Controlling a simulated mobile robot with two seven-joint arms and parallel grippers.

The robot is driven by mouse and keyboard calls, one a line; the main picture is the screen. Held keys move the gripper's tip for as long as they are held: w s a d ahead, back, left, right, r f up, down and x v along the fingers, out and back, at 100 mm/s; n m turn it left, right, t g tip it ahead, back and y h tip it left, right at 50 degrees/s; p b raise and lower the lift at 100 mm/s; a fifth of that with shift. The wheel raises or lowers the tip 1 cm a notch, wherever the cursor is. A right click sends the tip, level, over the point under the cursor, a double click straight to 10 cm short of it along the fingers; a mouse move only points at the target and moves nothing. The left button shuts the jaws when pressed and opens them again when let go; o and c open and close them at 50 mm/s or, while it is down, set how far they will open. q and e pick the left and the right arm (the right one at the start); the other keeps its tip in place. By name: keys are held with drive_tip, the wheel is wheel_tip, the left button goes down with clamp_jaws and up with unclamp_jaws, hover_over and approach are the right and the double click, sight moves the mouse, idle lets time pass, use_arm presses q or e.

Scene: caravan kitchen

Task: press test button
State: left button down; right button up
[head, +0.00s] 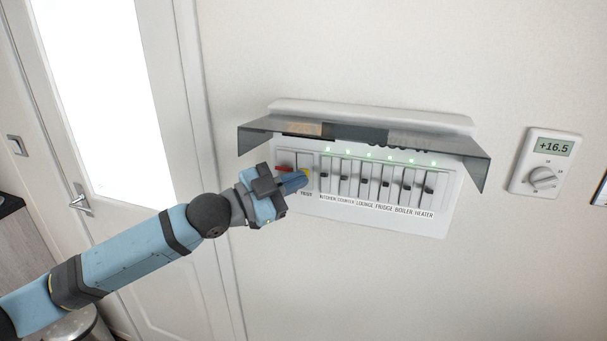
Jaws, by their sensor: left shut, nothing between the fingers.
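A white fuse panel (421,224) hangs on the wall under a raised smoky cover (390,150). It has a row of labelled switches (365,180), from kitchen to heater, with green lights lit above them. At its left end is a wider main switch with a red part (285,169). A small yellow spot, perhaps the test button (307,172), shows just beside my left fingertips. My left gripper (303,181) is shut and empty, its tips at the panel's left end. Whether they touch the button cannot be told. My right gripper is out of view.
A thermostat (545,162) reading +16.5 is on the wall to the right. A white door (150,235) with a bright window and a handle (80,203) is at the left. The raised cover juts out above the switches. The wall below the panel is clear.

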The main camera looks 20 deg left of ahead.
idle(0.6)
use_arm(q)
drive_tip(key=shift+w, duration=0.45)
drive_tip(key=shift+w, duration=0.15)
idle(0.3)
drive_tip(key=shift+p, duration=0.3)
drive_tip(key=shift+s, duration=0.65)
drive_tip(key=s+p, duration=0.1)
drive_tip(key=s, duration=0.5)
